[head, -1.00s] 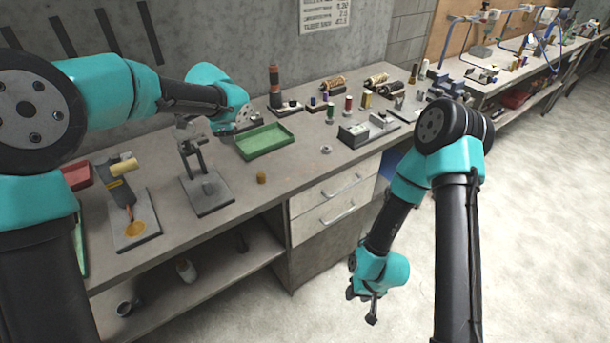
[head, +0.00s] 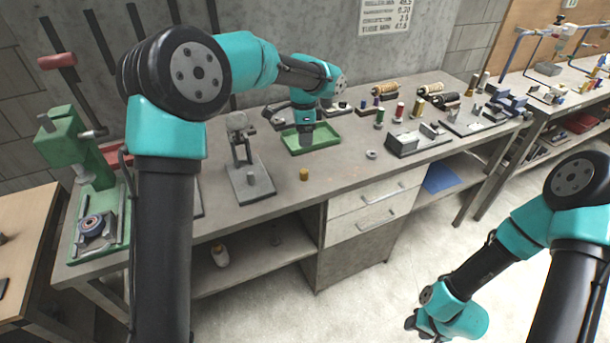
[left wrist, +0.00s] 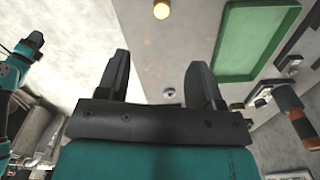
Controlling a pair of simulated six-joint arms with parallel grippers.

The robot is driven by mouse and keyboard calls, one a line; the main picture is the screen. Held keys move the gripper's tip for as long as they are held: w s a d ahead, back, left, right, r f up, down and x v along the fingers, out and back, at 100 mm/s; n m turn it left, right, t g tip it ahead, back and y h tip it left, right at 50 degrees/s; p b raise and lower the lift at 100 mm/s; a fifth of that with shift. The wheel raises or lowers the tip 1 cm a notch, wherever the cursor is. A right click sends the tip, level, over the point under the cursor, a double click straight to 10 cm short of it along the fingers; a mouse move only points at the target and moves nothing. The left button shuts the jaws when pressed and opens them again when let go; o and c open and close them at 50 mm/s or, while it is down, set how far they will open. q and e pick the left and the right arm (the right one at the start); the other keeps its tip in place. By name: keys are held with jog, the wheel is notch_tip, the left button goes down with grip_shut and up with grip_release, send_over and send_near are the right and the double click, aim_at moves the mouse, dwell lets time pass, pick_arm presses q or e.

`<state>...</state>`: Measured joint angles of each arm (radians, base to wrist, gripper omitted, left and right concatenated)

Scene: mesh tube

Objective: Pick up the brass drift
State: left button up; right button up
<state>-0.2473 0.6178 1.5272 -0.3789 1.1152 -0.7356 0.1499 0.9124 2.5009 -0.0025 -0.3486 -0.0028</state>
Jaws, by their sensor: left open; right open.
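A short brass-coloured cylinder (head: 303,174) stands upright near the bench's front edge. It looks like the brass drift, though I cannot be sure from its shape. In the left wrist view a round brass-coloured top (left wrist: 161,9) shows at the upper edge, beyond the fingertips. My left gripper (head: 288,126) is over the bench by the green tray, behind the cylinder and apart from it. In the left wrist view its two fingers (left wrist: 160,80) are spread with nothing between them but bench and a small ring. My right gripper (head: 413,325) hangs low over the floor in front of the bench, open and empty.
The green tray (head: 312,148) lies behind the cylinder. A grey press stand (head: 250,182) is to its left and a small metal ring (head: 371,155) to its right. Spools and a grey block (head: 405,143) stand further right. Bench top around the cylinder is clear.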

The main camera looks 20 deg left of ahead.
aim_at(304, 171)
pick_arm(q)
notch_tip(304, 171, down, 11)
jog(key=shift+r, duration=0.2)
jog(key=shift+f, duration=0.1)
jog(key=shift+w+f, duration=0.15)
jog(key=shift+f, duration=2.35)
jog(key=c, duration=1.1)
jog(key=shift+r, duration=0.1)
